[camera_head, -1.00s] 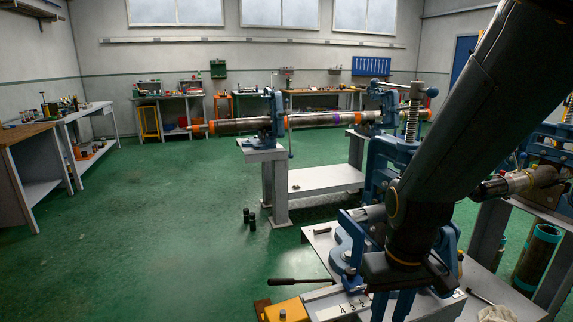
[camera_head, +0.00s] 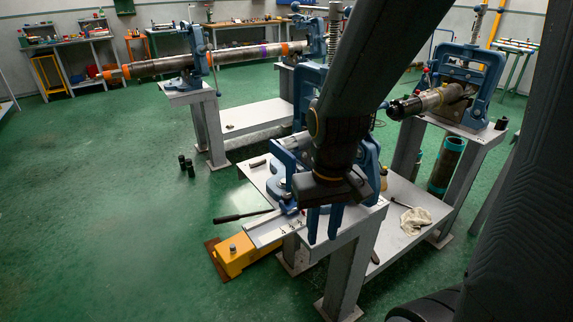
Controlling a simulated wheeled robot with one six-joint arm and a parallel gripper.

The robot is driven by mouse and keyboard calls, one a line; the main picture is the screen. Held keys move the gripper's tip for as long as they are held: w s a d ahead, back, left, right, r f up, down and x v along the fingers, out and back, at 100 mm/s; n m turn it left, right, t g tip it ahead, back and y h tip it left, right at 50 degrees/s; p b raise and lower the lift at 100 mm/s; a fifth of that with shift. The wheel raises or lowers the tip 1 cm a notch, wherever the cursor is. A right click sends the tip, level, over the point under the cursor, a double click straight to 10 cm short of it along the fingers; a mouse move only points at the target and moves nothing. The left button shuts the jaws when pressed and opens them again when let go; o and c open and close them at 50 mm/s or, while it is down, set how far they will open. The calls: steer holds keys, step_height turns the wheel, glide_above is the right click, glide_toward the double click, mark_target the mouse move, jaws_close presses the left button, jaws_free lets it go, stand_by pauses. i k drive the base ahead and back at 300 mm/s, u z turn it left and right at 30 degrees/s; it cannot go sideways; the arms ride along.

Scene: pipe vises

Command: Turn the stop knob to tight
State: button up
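My gripper (camera_head: 325,232) hangs over the near metal bench (camera_head: 362,217), in front of a blue pipe vise (camera_head: 290,148). Its two fingers point down with a gap between them, and nothing shows in the gap. My arm and gripper hide much of this vise. I cannot pick out the stop knob with certainty; it may be hidden behind my gripper. A round blue part (camera_head: 277,186) of the vise shows just left of my gripper. Whether my gripper touches the vise cannot be told.
A black-handled lever (camera_head: 242,215) sticks out left of the bench. A yellow block (camera_head: 236,254) sits low beside it. A rag (camera_head: 415,220) lies on the lower shelf. Another vise (camera_head: 466,75) holds a pipe at right. A long pipe (camera_head: 240,54) spans behind.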

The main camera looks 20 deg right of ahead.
mark_target(285, 196)
steer(key=z, duration=0.5)
steer(key=k, duration=0.6)
steer(key=z, duration=0.9)
steer(key=k, duration=0.7)
steer(key=z, duration=0.6)
steer(key=i, duration=0.85)
steer(key=u, duration=0.9)
steer(key=i, duration=0.75)
steer(key=u, duration=0.65)
